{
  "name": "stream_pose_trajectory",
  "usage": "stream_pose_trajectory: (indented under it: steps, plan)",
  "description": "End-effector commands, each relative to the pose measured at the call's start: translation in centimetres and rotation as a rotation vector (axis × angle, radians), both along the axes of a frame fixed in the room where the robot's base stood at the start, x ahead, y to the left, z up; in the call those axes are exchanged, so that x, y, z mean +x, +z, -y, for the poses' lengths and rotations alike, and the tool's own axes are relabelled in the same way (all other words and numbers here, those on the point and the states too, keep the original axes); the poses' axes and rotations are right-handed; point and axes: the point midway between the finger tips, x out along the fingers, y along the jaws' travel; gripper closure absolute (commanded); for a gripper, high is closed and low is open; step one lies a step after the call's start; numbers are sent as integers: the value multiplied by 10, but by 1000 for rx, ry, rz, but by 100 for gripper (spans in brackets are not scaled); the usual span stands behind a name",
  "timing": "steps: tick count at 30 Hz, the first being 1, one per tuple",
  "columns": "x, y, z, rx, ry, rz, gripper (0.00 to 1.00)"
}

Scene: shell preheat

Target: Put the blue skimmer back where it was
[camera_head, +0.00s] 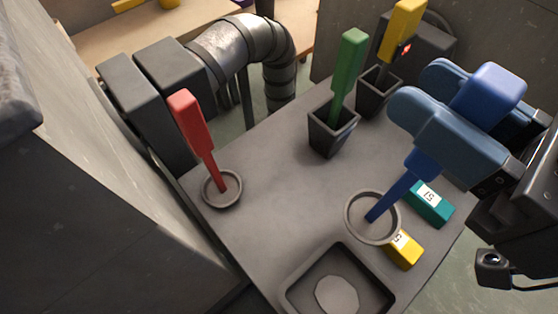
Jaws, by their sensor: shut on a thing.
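The blue skimmer (495,88) is in my gripper (424,93), at the right of the view. My gripper's two thick blue-grey fingers are shut on its handle, and the handle's top shows above them. The blue shaft slants down left to a round grey rim (350,226). The shaft's lower end shows inside this rim. I cannot tell whether the rim is a dish on the table or part of the skimmer, nor whether it touches the table. The rim overlaps the yellow block's edge in the picture.
A red tool (190,120) leans in a round grey dish (208,197). Green (350,65) and yellow (402,30) tools stand in dark square pots. Teal (432,207) and yellow (405,252) numbered blocks lie nearby. A square tray (300,288) is in front. The table's middle (285,195) is clear.

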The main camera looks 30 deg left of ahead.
Motion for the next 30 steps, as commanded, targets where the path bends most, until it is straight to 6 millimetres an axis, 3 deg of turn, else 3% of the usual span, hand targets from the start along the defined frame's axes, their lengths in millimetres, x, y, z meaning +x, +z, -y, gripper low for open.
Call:
stream_pose_trajectory:
  steps: [12,18,23,30]
  plan:
    - [9,-45,-77,0,4,-4,96]
    - [14,-63,-105,0,2,-1,96]
    - [15,-71,-112,0,-1,-1,96]
    - [15,-103,-112,-1,-1,-3,96]
